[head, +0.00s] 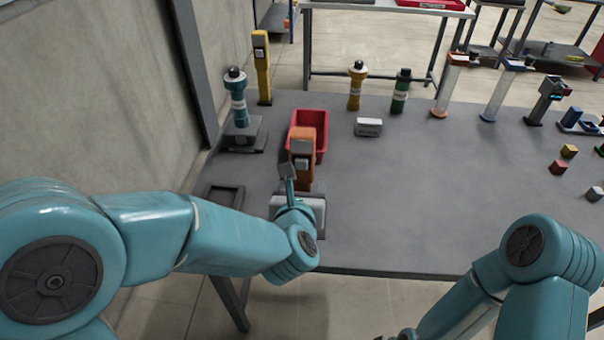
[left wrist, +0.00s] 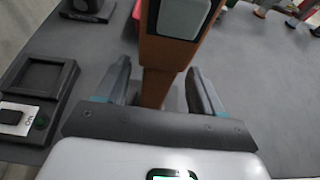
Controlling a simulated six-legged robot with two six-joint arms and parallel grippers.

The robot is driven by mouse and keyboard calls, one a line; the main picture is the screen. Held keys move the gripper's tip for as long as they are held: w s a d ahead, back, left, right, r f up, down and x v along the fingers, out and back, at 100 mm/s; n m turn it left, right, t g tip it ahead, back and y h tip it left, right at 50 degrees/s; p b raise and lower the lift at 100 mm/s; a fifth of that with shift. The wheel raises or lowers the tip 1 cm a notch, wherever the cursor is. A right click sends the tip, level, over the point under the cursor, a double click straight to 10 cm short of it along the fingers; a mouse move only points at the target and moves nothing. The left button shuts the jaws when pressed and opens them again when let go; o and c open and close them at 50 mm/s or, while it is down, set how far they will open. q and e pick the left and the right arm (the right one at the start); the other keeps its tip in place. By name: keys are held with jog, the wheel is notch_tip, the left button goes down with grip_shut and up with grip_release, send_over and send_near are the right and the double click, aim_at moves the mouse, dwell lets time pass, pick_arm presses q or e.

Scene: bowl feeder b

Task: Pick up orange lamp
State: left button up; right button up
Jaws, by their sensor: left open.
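The orange lamp (head: 309,137) stands upright on the table in front of the red bin, with a pale panel on its head. In the left wrist view, its orange-brown post (left wrist: 156,88) rises between my fingers, and its pale panel (left wrist: 184,16) is at the top. My left gripper (head: 294,172) is open at the lamp; its two fingers (left wrist: 158,80) stand on either side of the post, with gaps visible. The lamp's foot is hidden behind my gripper. My right arm is at the lower right of the head view; its gripper does not show.
A red bin (head: 321,130) is just behind the lamp. A dark square tray (head: 222,195) lies to the left, beside a switch (left wrist: 14,117) in the wrist view. A teal lamp-like device (head: 238,98) stands back left. A white box (head: 368,127) lies right; the table's middle is clear.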

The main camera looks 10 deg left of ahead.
pick_arm(q)
jog(key=shift+c, duration=0.3)
jog(key=c, duration=1.1)
notch_tip(320, 180, up, 20)
jog(key=p, duration=0.5)
jog(key=shift+c, duration=0.3)
jog(key=shift+f, duration=0.1)
